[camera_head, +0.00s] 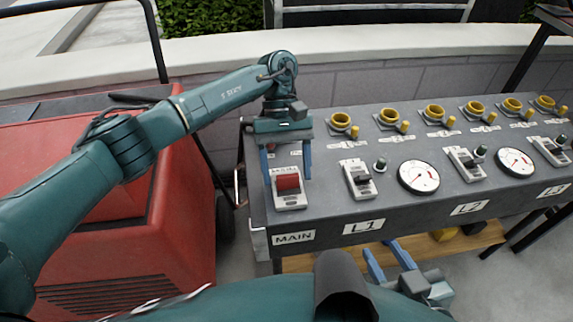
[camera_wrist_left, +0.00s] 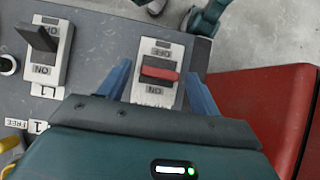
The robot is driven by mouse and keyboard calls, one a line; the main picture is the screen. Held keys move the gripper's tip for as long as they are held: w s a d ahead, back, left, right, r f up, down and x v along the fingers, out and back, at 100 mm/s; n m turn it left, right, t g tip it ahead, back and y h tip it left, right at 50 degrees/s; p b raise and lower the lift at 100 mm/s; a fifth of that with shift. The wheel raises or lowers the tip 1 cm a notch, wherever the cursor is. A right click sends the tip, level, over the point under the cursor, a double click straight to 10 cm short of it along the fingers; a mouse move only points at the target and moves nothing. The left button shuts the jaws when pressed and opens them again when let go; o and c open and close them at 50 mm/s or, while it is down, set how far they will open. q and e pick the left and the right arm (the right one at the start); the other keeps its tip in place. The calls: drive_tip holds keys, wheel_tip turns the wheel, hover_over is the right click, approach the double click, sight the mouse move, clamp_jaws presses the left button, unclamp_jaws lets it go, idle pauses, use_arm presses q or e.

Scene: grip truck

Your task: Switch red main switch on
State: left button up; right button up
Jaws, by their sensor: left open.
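The red main switch (camera_head: 288,183) sits on a white plate at the left end of the grey panel, above the MAIN label (camera_head: 293,238). In the left wrist view the red switch (camera_wrist_left: 160,74) lies between OFF and ON markings; I cannot tell for sure which way it is set. My left gripper (camera_head: 287,170) is above the switch, pointing down at the panel. Its two blue fingers are open, one on each side of the switch plate, with nothing held. My right gripper (camera_head: 388,258) is low in front of the panel, its blue fingers apart and empty.
To the right on the panel are a black L1 switch (camera_head: 360,180), a round gauge (camera_head: 418,177) and more switches. Several yellow sockets (camera_head: 433,112) line the back. A red machine (camera_head: 120,220) stands left of the panel. A low wall (camera_head: 350,90) runs behind.

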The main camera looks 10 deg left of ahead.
use_arm(q)
drive_tip(key=shift+r, duration=0.1)
drive_tip(key=p+v, duration=0.1)
drive_tip(key=v, duration=1.2)
drive_tip(key=shift+p, duration=0.3)
